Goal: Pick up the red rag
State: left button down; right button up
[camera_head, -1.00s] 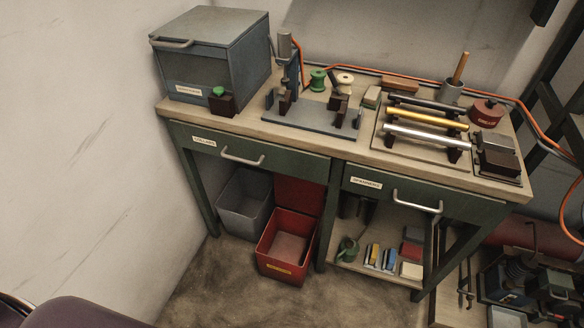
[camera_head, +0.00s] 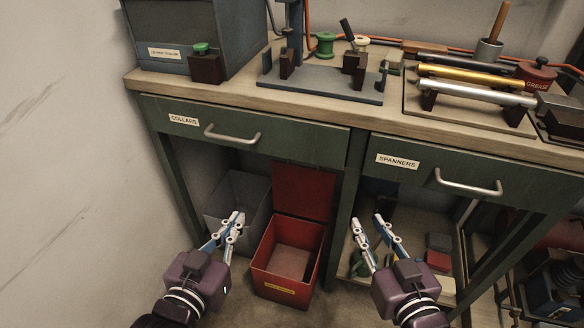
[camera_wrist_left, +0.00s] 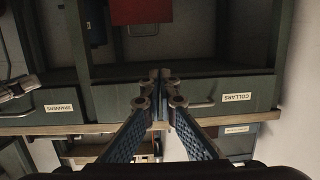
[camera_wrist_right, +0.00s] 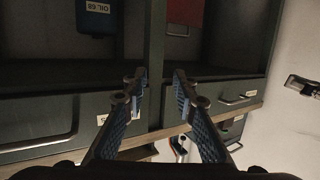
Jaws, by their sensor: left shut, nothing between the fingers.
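I cannot make out a red rag in any view. A red bin (camera_head: 287,262) with its red lid (camera_head: 303,190) raised stands on the floor under the bench, and a dull flat surface shows inside it. My left gripper (camera_head: 236,219) is shut and empty, in front of the grey bin and left of the red bin in the head view. Its fingertips meet in the left wrist view (camera_wrist_left: 160,75). My right gripper (camera_head: 367,222) is open and empty, right of the red bin, before the lower shelf. Its fingers stand apart in the right wrist view (camera_wrist_right: 158,80).
A grey bin (camera_head: 240,188) stands left of the red one. Above are the collars drawer (camera_head: 290,137) and spanners drawer (camera_head: 420,170), both shut, with protruding handles. The bench top (camera_head: 370,115) carries a grey box, spools, rods and a grease pot. A bench leg (camera_head: 343,215) separates the bays.

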aim_at(437, 262)
jog(key=z, duration=2.25)
jog(key=i+l+u, duration=0.15)
jog(key=l+u, duration=0.15)
jog(key=u, duration=0.15)
